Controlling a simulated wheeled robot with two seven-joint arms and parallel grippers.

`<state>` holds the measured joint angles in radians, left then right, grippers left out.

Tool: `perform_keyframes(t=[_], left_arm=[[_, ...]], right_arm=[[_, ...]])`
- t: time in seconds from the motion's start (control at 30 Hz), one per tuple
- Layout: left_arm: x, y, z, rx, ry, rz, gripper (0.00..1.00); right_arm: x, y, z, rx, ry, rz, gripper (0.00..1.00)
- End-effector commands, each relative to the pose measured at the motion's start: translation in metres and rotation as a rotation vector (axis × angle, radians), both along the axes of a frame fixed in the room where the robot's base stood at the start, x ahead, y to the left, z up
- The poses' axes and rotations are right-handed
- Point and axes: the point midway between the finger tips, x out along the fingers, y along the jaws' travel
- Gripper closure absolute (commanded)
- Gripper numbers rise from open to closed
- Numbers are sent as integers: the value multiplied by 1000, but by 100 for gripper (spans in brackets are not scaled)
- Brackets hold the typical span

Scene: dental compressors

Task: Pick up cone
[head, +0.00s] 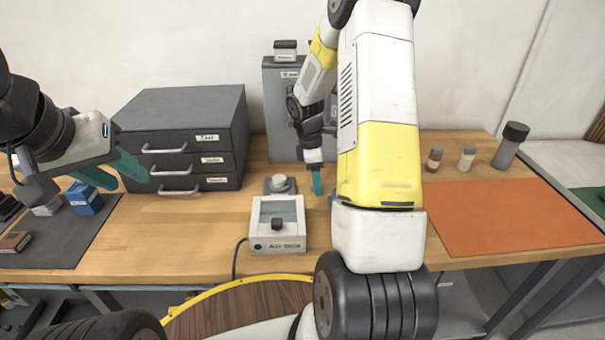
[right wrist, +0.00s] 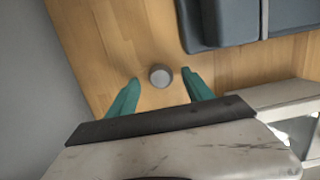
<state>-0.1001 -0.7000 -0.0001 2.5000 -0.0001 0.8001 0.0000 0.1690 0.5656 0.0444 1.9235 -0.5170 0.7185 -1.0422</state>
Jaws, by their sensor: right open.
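A small grey round thing (right wrist: 160,76), seen from above, stands on the wooden table in the right wrist view. It may be the cone, but its side shape does not show from this angle. My right gripper (right wrist: 161,79) is open, with one teal finger on each side of it and visible gaps between. In the head view the right gripper (head: 317,182) points down behind the box labelled air; I cannot make out the round thing there, and my arm hides part of that area. My left gripper (head: 112,172) is open and empty in front of the drawer cabinet.
A dark drawer cabinet (head: 187,135) stands at the back left, beside a grey panel (head: 282,110). A white air box (head: 278,225) with a cable sits at the front. Small bottles (head: 434,160) and an orange mat (head: 510,218) are at the right.

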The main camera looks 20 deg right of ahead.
Motion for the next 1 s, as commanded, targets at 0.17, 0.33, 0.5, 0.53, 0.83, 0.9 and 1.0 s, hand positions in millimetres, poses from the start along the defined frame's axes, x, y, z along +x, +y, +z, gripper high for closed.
perform_keyframes(t=[0.17,0.33,0.5,0.53,0.83,0.9,1.0], left_arm=[[0,0,0,0,0,0,64],[0,0,0,0,0,0,64],[0,0,0,0,0,0,64],[0,0,0,0,0,0,64],[0,0,0,0,0,0,64],[0,0,0,0,0,0,64],[0,0,0,0,0,0,64]], right_arm=[[0,-1,-8,0,-1,-1,40],[0,-1,-7,0,-1,-1,44],[0,-1,-7,0,-1,-1,78],[0,-1,-7,0,-1,-1,84],[0,-1,-7,0,-1,-1,100],[0,-1,-5,-1,-2,-1,100],[1,-1,3,0,-4,0,100]])
